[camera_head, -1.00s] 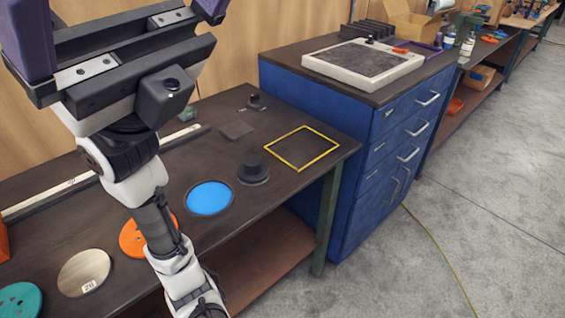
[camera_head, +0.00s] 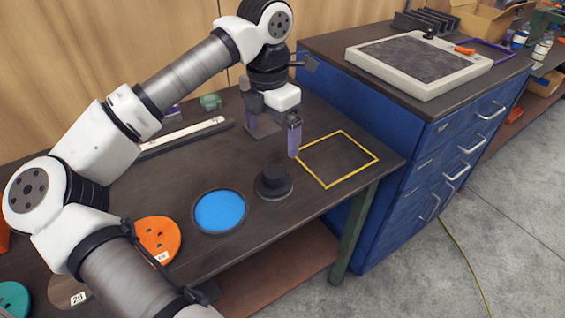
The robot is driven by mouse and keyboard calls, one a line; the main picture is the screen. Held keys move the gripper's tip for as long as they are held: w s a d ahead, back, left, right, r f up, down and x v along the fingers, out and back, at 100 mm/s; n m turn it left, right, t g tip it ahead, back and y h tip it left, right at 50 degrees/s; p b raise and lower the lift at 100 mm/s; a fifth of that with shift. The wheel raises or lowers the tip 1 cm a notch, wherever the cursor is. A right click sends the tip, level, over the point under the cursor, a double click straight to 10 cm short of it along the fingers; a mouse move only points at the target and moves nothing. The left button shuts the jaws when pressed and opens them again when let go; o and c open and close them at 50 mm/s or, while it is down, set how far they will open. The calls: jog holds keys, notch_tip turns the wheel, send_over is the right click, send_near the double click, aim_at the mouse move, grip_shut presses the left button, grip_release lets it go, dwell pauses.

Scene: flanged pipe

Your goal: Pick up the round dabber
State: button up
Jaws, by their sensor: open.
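A dark round piece (camera_head: 274,182), with a wide flange and a shorter cylinder on top, stands upright on the bench, just right of the blue disc. It looks like the round dabber. My gripper (camera_head: 272,141) points down above the bench, behind and a little above this piece in the picture. Its two purple fingers are apart, with nothing seen between them. The gripper hides part of the bench behind it.
A blue disc in a dark dish (camera_head: 220,211) lies left of the dark piece. A yellow square frame (camera_head: 338,158) lies to its right. An orange disc (camera_head: 158,239) is further left. A blue drawer cabinet (camera_head: 400,160) borders the bench's right end.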

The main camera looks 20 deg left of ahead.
aim_at(273, 171)
jog(key=f, duration=0.4)
jog(key=f+p, duration=0.1)
jog(key=f, duration=0.3)
jog(key=shift+w+a+f+p, duration=0.15)
jog(key=shift+a+f+p, duration=0.05)
jog(key=shift+f+p, duration=0.1)
jog(key=shift+w+f+p, duration=0.15)
jog(key=shift+f+p, duration=0.45)
jog(key=shift+f, duration=0.75)
jog(key=shift+w+f+p, duration=0.1)
jog(key=shift+f+p, duration=0.5)
jog(key=shift+f, duration=0.7)
jog(key=shift+c, duration=0.4)
jog(key=c, duration=0.9)
